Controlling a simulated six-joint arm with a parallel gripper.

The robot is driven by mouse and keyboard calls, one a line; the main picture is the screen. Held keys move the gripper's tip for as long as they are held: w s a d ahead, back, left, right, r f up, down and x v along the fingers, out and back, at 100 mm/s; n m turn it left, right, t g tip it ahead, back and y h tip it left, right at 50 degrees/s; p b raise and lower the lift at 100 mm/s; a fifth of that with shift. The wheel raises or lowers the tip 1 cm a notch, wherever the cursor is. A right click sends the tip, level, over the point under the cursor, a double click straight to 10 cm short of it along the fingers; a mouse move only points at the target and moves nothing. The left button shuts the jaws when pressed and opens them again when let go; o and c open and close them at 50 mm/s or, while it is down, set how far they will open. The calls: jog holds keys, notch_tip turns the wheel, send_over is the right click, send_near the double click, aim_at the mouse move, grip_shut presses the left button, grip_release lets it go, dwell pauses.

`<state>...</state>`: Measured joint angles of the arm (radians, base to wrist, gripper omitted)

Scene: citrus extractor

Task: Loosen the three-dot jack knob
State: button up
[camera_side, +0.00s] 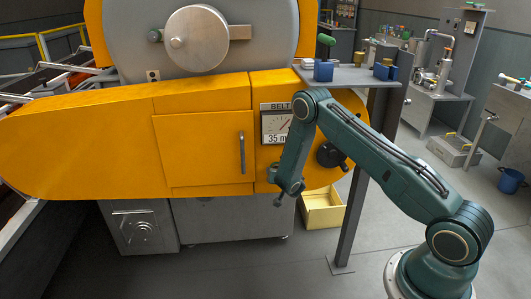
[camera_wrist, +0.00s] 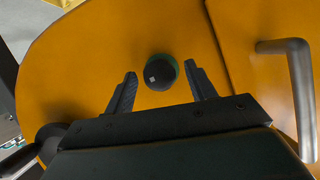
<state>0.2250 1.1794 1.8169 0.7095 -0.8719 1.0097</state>
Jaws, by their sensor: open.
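A round dark knob (camera_wrist: 161,72) with a teal rim and one small pale square mark stands on the orange housing in the wrist view. Three dots cannot be made out on it, so I cannot tell whether it is the three-dot jack knob. My gripper (camera_wrist: 158,83) is open, with one finger on each side of the knob and a gap to both. The fingers hold nothing. In the side view my gripper (camera_side: 281,196) is low at the front of the orange housing, right of the door, and the knob cannot be made out there.
A door handle (camera_wrist: 296,85) stands out to the right in the wrist view; it also shows on the door in the side view (camera_side: 242,152). A black handwheel (camera_side: 329,155) is right of my gripper. A shelf post (camera_side: 351,222) and yellow bin (camera_side: 322,211) are close by.

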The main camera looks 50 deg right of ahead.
jog(key=c, duration=1)
jog(key=shift+o, duration=0.2)
jog(key=shift+a+n, duration=0.1)
jog(key=shift+n, duration=0.2)
jog(key=n+g+h, duration=0.1)
jog(key=n+h, duration=0.1)
jog(key=n, duration=0.2)
jog(key=n+g+h, duration=0.1)
jog(key=n+h, duration=0.1)
jog(key=n, duration=0.2)
jog(key=n+g+h, duration=0.1)
jog(key=n+h, duration=0.2)
jog(key=n, duration=0.1)
jog(key=shift+w+a+f+n+g, duration=0.2)
jog(key=shift+w+f+n+g, duration=0.1)
jog(key=shift+w+f+n, duration=0.1)
jog(key=o, duration=1)
jog(key=shift+c, duration=0.2)
